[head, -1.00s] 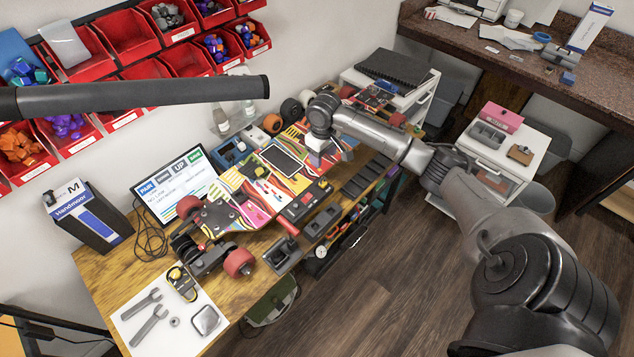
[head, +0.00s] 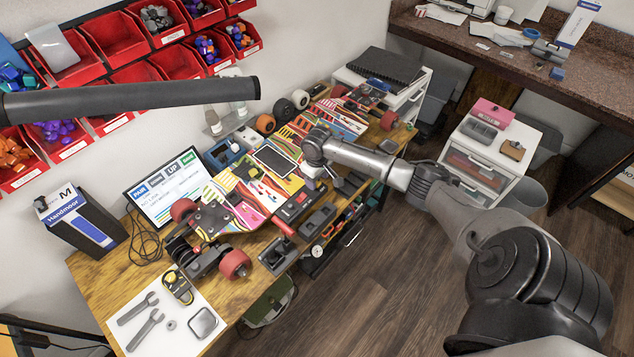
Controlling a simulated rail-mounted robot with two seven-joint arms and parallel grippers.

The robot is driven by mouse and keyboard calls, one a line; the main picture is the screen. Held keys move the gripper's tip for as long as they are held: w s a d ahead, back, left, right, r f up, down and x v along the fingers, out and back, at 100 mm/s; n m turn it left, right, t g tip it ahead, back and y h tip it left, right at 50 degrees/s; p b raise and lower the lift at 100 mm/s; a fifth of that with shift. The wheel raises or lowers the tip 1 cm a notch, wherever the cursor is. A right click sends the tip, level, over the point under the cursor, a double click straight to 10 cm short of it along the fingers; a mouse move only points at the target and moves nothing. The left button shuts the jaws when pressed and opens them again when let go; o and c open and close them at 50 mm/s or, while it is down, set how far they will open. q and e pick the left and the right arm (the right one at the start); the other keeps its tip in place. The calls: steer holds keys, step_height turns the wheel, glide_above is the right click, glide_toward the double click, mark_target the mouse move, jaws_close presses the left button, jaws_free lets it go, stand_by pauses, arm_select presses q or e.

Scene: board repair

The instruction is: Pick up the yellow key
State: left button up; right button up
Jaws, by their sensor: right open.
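I cannot make out a separate yellow key for sure. A small yellow patch (head: 246,172) shows on the colourful skateboard deck (head: 228,181), left of a dark flat phone-like panel (head: 273,160). My right gripper (head: 322,183) is open over the workbench, at the right side of the deck. It is small in the view and partly hidden by its own wrist, and I see nothing held in it. My left gripper is not in view.
Red wheels (head: 234,264) and a truck stand at the deck's near end. A white mat (head: 190,345) holds wrenches and a yellow-black item (head: 178,286). Red bins (head: 111,38) line the wall.

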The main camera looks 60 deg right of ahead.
steer(key=shift+f, duration=0.5)
steer(key=shift+c, duration=0.2)
steer(key=c, duration=1)
steer(key=shift+r, duration=0.1)
steer(key=shift+r, duration=0.45)
steer(key=r, duration=0.3)
steer(key=shift+s+r, duration=0.2)
steer(key=shift+s, duration=0.05)
steer(key=s+r+p, duration=0.1)
steer(key=s+r, duration=0.5)
steer(key=s, duration=0.5)
steer(key=shift+a+r, duration=0.2)
steer(key=shift+r, duration=0.05)
